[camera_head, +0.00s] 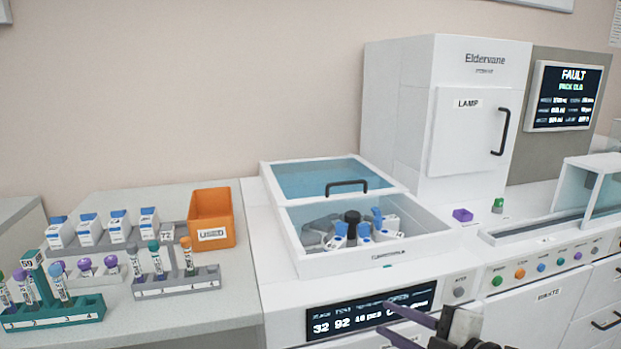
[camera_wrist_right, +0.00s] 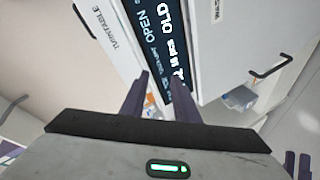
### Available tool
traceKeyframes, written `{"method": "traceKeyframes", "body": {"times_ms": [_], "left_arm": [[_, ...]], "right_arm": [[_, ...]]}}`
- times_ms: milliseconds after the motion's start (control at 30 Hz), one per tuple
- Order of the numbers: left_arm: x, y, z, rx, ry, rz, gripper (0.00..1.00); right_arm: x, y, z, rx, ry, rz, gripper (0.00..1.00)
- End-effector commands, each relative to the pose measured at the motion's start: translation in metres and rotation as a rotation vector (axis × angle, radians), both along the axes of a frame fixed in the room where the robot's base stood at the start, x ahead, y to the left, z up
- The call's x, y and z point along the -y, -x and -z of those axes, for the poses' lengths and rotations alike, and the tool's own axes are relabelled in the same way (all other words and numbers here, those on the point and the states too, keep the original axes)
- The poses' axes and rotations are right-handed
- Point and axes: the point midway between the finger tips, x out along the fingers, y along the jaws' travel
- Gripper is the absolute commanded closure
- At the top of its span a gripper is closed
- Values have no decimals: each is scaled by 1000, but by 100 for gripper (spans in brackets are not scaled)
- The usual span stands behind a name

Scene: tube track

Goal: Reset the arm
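My right gripper (camera_head: 388,319) is at the bottom of the head view, in front of the analyser's lower display. Its two purple fingers are apart with nothing between them. In the right wrist view the fingers of the right gripper (camera_wrist_right: 160,80) also stand apart and empty, pointing toward the display panel (camera_wrist_right: 158,38) that reads OPEN. The rest of the right arm is mostly out of the head view.
The analyser's compartment (camera_head: 376,258) has its blue-glass lid (camera_head: 325,178) raised, with bottles inside. An orange bin (camera_head: 212,218), a teal tube rack (camera_head: 55,316) and a grey tube rack (camera_head: 178,284) stand at left. A FAULT screen (camera_head: 567,97) is at upper right.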

Motion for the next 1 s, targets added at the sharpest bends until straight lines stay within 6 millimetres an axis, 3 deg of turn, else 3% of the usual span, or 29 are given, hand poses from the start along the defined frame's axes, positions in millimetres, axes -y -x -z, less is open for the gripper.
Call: {"method": "traceKeyframes", "body": {"times_ms": [167, 300, 400, 500, 600, 700, 1000], "left_arm": [[0, 1, 1, -3, 0, 0, 69], [0, 3, 2, -6, -1, 0, 69], [-1, 5, 3, -11, -1, -1, 69], [-1, 7, 4, -14, -1, -1, 69], [-1, 7, 4, -14, -1, -1, 69], [-1, 7, 4, -15, -1, -1, 69], [-1, 7, 4, -16, -1, -1, 69]], "right_arm": [[-6, 43, 84, -227, -182, 146, 72], [-7, 107, 165, -463, -381, 351, 72], [-4, 160, 213, -610, -510, 517, 72], [0, 208, 247, -719, -607, 663, 72], [3, 245, 267, -788, -672, 772, 72], [6, 265, 277, -823, -708, 838, 72], [7, 273, 281, -835, -723, 863, 72]]}}
